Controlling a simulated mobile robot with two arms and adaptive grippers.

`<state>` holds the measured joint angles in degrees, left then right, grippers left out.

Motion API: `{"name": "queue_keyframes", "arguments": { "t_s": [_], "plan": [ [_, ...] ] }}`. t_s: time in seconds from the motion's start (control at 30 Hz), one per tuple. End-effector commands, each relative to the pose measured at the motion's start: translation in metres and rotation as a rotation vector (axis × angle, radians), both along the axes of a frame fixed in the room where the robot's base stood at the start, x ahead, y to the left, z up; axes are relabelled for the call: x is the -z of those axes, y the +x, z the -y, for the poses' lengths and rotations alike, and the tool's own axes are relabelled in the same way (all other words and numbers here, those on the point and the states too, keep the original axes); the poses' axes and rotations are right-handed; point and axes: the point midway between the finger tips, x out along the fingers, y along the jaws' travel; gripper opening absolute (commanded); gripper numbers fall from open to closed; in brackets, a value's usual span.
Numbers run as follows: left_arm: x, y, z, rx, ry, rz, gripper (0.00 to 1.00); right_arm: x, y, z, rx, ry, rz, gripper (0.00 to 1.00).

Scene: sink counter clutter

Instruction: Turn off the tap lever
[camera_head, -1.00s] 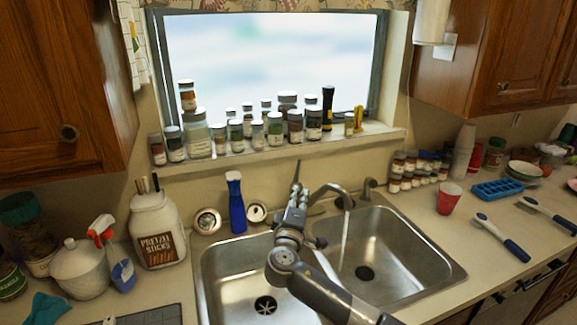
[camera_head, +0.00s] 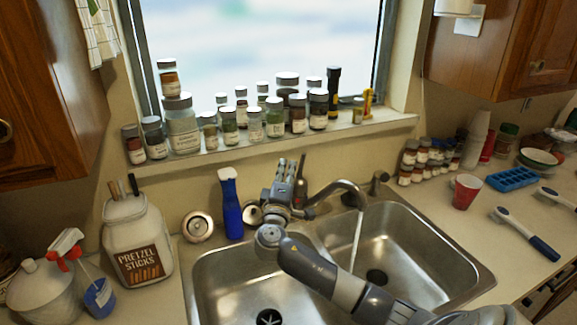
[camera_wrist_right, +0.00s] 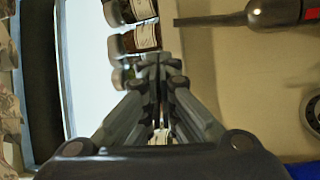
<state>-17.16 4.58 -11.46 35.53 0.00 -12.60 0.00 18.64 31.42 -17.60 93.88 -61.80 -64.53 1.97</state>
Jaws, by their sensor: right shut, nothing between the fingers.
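The tap (camera_head: 340,190) stands behind the double sink, its curved spout over the right basin. A stream of water (camera_head: 357,238) runs from it. The thin dark tap lever (camera_head: 302,167) stands upright at the tap's base, partly hidden by my right gripper. It also shows in the right wrist view, as a dark rod with a thick, red-marked body (camera_wrist_right: 280,13) at the upper right. My right gripper (camera_head: 284,168) is shut and empty, pointing up just left of the lever; contact cannot be told. Its closed fingers show in the wrist view (camera_wrist_right: 161,66). My left gripper is out of view.
A blue bottle (camera_head: 231,205) and a round strainer (camera_head: 198,227) stand left of my right gripper. Jars line the window sill (camera_head: 280,145) above. A red cup (camera_head: 466,191) and a blue tray (camera_head: 512,179) are on the right counter. Both basins hold no dishes.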

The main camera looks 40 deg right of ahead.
Motion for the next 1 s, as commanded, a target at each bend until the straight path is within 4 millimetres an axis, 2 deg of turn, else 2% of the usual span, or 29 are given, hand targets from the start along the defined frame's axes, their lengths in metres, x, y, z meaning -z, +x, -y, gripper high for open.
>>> {"name": "queue_keyframes", "arguments": {
  "t_s": [0.03,0.1,0.4,0.57,1.0],
  "plan": [
    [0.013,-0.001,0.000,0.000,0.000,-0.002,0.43,0.013,0.000,0.000,0.000,0.000,0.000,0.00],
    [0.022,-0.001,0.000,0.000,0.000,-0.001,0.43,0.022,0.000,0.000,0.000,0.000,0.000,0.00],
    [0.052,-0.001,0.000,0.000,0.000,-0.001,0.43,0.052,0.000,0.000,0.000,0.001,0.001,0.00],
    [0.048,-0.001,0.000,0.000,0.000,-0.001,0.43,0.048,0.004,0.005,0.000,-0.001,0.001,0.00],
    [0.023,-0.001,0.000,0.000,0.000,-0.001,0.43,0.032,0.048,0.055,0.003,-0.001,0.001,0.00]
  ]
}}
